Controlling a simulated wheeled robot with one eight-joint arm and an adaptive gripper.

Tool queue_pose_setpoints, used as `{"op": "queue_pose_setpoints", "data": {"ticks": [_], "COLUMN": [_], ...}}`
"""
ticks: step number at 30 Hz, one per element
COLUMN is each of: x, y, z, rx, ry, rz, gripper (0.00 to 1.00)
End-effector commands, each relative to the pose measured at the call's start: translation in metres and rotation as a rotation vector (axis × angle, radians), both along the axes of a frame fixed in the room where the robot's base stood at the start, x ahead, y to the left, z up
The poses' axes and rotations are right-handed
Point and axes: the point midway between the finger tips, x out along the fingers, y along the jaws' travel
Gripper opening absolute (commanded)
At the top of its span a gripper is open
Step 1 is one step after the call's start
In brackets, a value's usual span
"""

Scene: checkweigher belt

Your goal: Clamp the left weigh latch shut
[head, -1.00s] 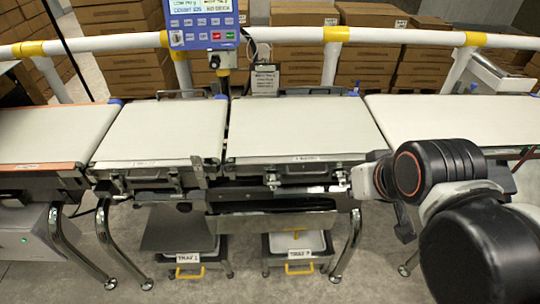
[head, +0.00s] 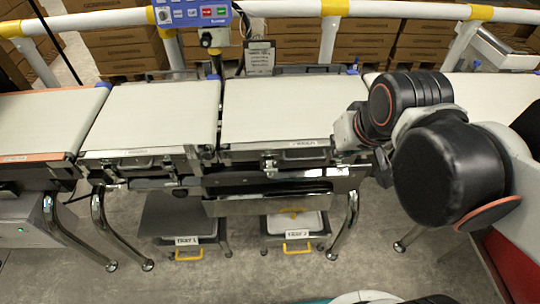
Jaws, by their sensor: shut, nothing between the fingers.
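The weigh section is the conveyor bed (head: 277,110) right of centre, with a dark front frame and a handle. My gripper (head: 340,146) is at the right front corner of this bed, well to the right of that latch. It is shut and empty, partly hidden by my own arm. Whatever latch is at that right corner is mostly covered.
Another conveyor bed (head: 150,112) adjoins on the left, with its own front fittings. A blue control panel (head: 195,12) stands behind the beds. Two trays with yellow handles (head: 188,254) (head: 298,247) sit below. Curved metal legs (head: 345,222) reach the floor.

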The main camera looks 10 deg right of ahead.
Motion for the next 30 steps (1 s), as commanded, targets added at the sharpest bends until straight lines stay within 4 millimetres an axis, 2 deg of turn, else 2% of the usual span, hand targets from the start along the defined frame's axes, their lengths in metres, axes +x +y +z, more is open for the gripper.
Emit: {"op": "queue_pose_setpoints", "data": {"ticks": [6, 14, 22, 30], "x": [0.021, 0.046, 0.070, 0.089], "y": [0.013, 0.032, 0.053, 0.077], "z": [0.009, 0.008, -0.002, -0.021], "rx": [0.011, 0.016, 0.011, -0.005], "ry": [0.085, 0.208, 0.333, 0.457], "rz": [0.003, 0.002, -0.004, -0.010], "gripper": [0.00, 0.00, 0.00, 0.00]}}
